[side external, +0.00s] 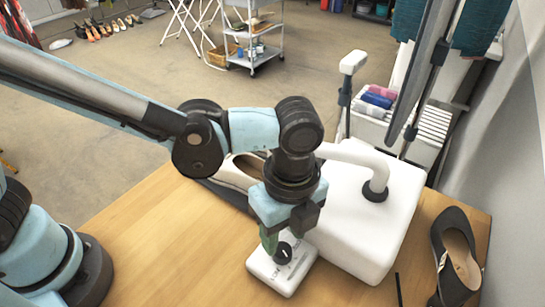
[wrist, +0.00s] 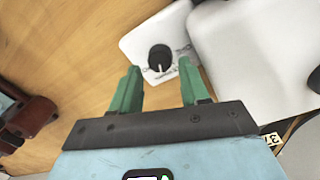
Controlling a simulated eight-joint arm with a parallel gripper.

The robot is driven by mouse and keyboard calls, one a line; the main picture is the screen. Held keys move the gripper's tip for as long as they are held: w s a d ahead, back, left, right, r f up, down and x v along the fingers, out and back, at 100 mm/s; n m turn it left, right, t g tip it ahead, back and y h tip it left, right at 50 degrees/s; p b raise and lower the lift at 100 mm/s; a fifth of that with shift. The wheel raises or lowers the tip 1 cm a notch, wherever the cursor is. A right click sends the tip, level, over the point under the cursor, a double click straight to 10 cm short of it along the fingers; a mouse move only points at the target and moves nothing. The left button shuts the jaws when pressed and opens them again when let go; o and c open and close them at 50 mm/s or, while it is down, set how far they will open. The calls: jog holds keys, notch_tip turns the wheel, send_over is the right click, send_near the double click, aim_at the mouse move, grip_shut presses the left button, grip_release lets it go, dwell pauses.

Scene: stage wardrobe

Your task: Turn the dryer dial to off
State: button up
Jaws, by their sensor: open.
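The dryer is a white box (side external: 352,225) with a curved white hose, standing on the wooden table. A white control panel (side external: 265,271) juts from its front left and carries a round black dial (side external: 283,255). In the wrist view the dial (wrist: 160,57) has a white pointer mark towards the bottom of the picture; the printed lettering around it is too small to read. My gripper (side external: 280,243) points down just over the dial. In the wrist view my gripper (wrist: 158,68) has its green fingers apart, one on each side of the dial in the picture; contact cannot be told.
A dark shoe (side external: 457,262) stands right of the dryer, near a thin black stick (side external: 398,289). A cream shoe (side external: 238,173) lies behind my arm, close to the dryer. The table's front left (side external: 180,250) is clear. A white trolley (side external: 255,40) stands on the floor behind.

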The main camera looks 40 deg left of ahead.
aim_at(282, 248)
jog(key=shift+s+f, duration=0.1)
jog(key=shift+f, duration=1.6)
jog(key=c, duration=0.8)
jog(key=shift+o, duration=0.2)
